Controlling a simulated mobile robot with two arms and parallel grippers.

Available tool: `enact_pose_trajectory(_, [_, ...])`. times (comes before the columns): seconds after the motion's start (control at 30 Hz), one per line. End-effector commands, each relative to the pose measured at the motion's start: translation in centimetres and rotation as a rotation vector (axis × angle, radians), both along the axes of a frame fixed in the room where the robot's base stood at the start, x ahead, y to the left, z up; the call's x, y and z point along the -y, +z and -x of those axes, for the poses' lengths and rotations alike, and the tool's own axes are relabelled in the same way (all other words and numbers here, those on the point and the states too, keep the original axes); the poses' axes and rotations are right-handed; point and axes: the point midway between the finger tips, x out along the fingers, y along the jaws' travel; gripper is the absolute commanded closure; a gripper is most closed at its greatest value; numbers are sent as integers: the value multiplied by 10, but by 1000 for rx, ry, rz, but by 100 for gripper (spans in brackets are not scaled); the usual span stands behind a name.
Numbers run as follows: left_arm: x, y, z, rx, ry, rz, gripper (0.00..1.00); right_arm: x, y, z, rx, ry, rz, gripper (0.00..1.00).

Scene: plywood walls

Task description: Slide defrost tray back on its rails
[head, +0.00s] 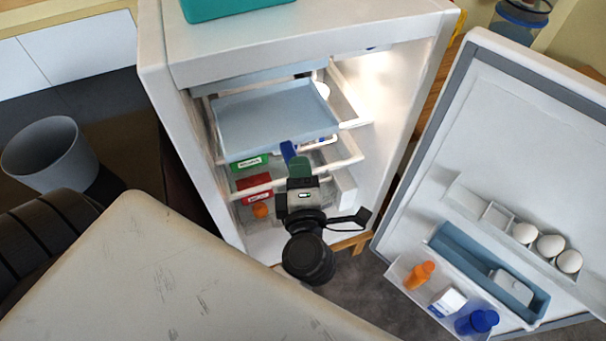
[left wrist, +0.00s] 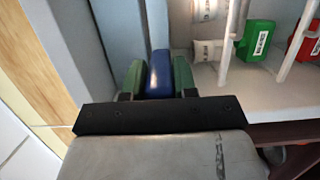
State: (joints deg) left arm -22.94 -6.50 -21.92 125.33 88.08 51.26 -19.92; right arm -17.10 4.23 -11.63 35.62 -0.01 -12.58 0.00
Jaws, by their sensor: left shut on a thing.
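The defrost tray (head: 275,112) is a shallow light blue tray in the upper part of the open white fridge (head: 400,110). Its front edge faces me, tilted in the picture. A white rail (head: 345,95) runs along its right side. I cannot tell whether the tray rests on the rails. My left gripper (head: 296,160) is at the tray's front edge, its green fingers shut on a dark blue tab (head: 288,151). The tab looks joined to the tray front. The left wrist view shows the blue tab (left wrist: 159,72) between both green fingers. My right gripper is not in view.
Below the tray, shelves hold a green box (head: 248,163), red boxes (head: 254,188) and an orange fruit (head: 261,210). The open door (head: 520,140) on the right carries eggs (head: 550,246) and bottles. A teal box (head: 225,8) lies on top. A grey bin (head: 50,153) stands left.

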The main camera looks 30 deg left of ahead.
Motion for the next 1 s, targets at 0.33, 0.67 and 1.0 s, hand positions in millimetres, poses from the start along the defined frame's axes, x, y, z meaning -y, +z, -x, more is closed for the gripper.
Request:
enact_pose_trajectory(0.33, [-17,2,-14,1,1,-2,100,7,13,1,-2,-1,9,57])
enact_pose_trajectory(0.67, [-32,2,-27,1,0,-1,100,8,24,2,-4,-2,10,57])
enact_pose_trajectory(1.0, [-47,2,-40,1,0,-2,100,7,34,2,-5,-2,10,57])
